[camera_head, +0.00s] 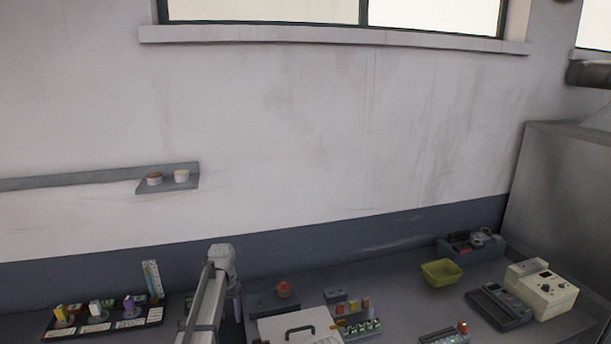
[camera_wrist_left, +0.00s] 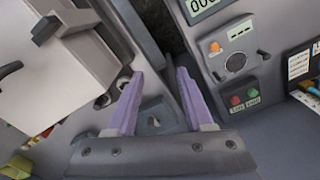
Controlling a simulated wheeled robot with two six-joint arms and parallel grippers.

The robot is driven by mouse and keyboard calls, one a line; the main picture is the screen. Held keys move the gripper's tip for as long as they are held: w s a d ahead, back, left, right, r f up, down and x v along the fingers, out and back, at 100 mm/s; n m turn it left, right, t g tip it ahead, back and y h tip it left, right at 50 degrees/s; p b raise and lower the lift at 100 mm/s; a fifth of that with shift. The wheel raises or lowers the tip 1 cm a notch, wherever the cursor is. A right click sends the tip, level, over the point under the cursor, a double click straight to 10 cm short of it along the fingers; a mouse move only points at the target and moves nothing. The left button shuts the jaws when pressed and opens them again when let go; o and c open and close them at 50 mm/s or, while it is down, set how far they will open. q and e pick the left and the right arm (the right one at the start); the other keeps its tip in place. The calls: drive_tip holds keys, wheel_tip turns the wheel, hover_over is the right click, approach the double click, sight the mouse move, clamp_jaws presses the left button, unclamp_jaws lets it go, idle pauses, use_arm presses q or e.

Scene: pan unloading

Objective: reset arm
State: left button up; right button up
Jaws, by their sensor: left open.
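My left gripper (camera_wrist_left: 158,80) is open in the wrist view, its two purple fingers apart with nothing between them. In the head view my left arm rises at the bottom centre, and a small purple part of the gripper (camera_head: 238,306) shows just right of it; the fingertips are not clear there. A pale box with a dark handle (camera_head: 300,326) stands to the right of the arm. A similar pale box (camera_wrist_left: 45,62) is left of the fingers in the wrist view. My right gripper is not in view.
A tray with coloured items (camera_head: 100,326) is left of the arm. A yellow-green bin (camera_head: 441,273), a dark device (camera_head: 499,306) and a cream device (camera_head: 545,290) stand at the right. A control panel (camera_wrist_left: 235,60) is right of the fingers. Bare bench (camera_head: 395,290) lies before the bin.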

use_arm(q)
drive_tip(key=s+d+n, duration=0.1)
drive_tip(key=s+d, duration=0.2)
drive_tip(key=s, duration=1.1)
drive_tip(key=s+d+n, duration=0.1)
drive_tip(key=s+d, duration=0.3)
drive_tip(key=s, duration=1)
drive_tip(key=s+d+f+m+y+b, duration=0.1)
drive_tip(key=s+d+f+m+b, duration=0.2)
drive_tip(key=d+f+b, duration=0.4)
drive_tip(key=s+d, duration=0.1)
drive_tip(key=d, duration=0.2)
drive_tip(key=shift+s+d+m, duration=0.2)
drive_tip(key=shift+d+m, duration=0.2)
